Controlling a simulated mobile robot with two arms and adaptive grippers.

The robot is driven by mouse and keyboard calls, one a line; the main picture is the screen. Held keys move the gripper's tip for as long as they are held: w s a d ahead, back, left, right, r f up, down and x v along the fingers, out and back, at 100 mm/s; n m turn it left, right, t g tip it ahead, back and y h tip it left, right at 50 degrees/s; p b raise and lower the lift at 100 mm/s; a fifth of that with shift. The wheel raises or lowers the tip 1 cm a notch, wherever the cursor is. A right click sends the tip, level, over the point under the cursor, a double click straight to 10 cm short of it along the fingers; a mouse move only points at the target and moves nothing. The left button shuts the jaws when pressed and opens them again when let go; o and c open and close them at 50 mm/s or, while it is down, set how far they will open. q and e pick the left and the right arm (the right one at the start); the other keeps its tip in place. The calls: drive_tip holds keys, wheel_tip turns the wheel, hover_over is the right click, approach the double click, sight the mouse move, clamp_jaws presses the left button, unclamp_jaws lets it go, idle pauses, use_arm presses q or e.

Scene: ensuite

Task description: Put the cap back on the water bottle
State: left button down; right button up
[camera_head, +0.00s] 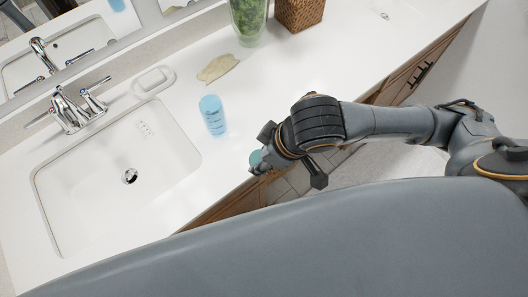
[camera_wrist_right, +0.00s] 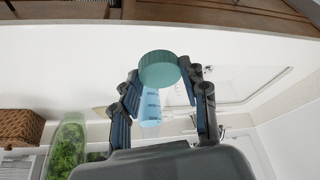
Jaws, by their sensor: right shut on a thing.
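The water bottle (camera_head: 213,116) is light blue and stands upright on the white counter, right of the sink. It also shows in the right wrist view (camera_wrist_right: 150,108), partly hidden behind the cap. The teal round cap (camera_wrist_right: 158,70) is between the fingers of my right gripper (camera_wrist_right: 160,82), which is shut on it. In the head view the cap (camera_head: 255,157) shows at the tip of my right gripper (camera_head: 259,163), near the counter's front edge. The cap is apart from the bottle, to its right and nearer the front. My left gripper is not in view.
A white sink (camera_head: 95,185) with a chrome faucet (camera_head: 75,109) lies left of the bottle. A soap dish (camera_head: 153,80), a beige leaf-shaped item (camera_head: 218,68), a glass vase with greenery (camera_head: 248,20) and a woven basket (camera_head: 299,12) stand farther back. The counter around the bottle is clear.

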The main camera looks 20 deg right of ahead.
drive_tip(key=w+d+r+m+h+b, duration=0.1)
drive_tip(key=w+d+r+m+b, duration=0.1)
drive_tip(key=w+d+m+b, duration=0.1)
drive_tip(key=w+d+r+m+t+h+b, duration=0.1)
drive_tip(key=w+d+m, duration=0.4)
drive_tip(key=w, duration=0.5)
drive_tip(key=shift+w+d+r+m+h+b, duration=0.15)
drive_tip(key=shift+d+r+m+h+b, duration=0.2)
drive_tip(key=shift+d+h+b, duration=0.45)
